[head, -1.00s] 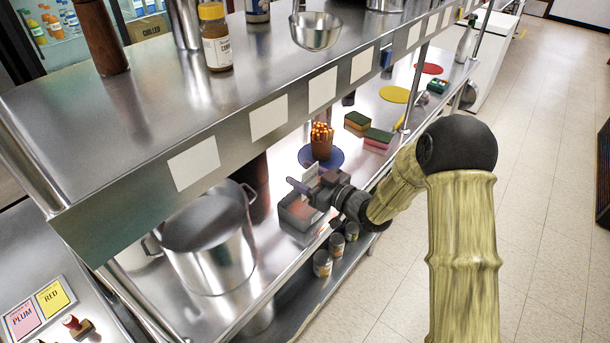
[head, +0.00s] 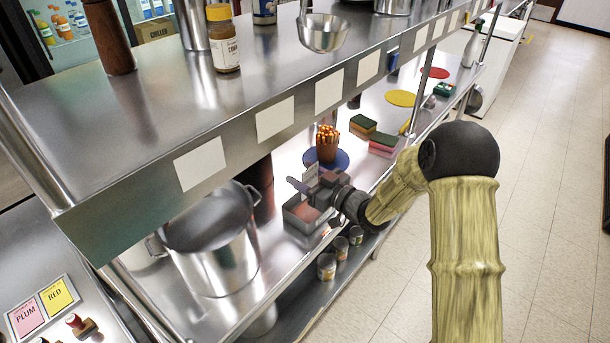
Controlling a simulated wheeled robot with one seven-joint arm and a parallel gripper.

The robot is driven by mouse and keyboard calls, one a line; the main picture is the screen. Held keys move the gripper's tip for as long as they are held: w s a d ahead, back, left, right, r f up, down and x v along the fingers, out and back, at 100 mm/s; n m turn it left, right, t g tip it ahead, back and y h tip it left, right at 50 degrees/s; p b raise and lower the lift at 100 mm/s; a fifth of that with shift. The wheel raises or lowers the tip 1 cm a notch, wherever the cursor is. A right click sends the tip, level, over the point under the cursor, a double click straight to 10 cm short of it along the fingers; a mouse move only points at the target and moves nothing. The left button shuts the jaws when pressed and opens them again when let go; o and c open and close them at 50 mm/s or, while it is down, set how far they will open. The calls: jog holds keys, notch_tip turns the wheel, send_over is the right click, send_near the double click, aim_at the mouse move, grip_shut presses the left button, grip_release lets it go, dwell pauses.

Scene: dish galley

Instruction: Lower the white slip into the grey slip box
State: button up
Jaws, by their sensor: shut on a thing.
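My gripper (head: 313,186) is over the grey slip box (head: 292,217) on the lower steel shelf. It is shut on the white slip (head: 310,171), a small pale piece standing upright at the jaws. The slip's lower part is hidden behind the fingers, so I cannot tell whether its lower edge is inside the box. The box is open-topped, and a reddish patch shows inside it. My gripper and wrist cover its right side.
A large steel pot (head: 222,262) stands left of the box. A cup of orange sticks (head: 327,152) on a blue disc (head: 341,160) stands behind it. Sponges (head: 382,146) lie farther right. The upper shelf (head: 160,110) overhangs; cans (head: 327,266) stand below.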

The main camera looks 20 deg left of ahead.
jog(key=shift+f, duration=0.1)
jog(key=shift+f+b, duration=1.05)
jog(key=shift+f, duration=0.1)
jog(key=shift+f+b, duration=0.7)
jog(key=shift+f, duration=0.2)
dwell(0.8)
jog(key=o, duration=1)
jog(key=b+v, duration=0.2)
jog(key=v, duration=1.5)
jog(key=shift+s+d, duration=0.1)
jog(key=shift+d, duration=0.1)
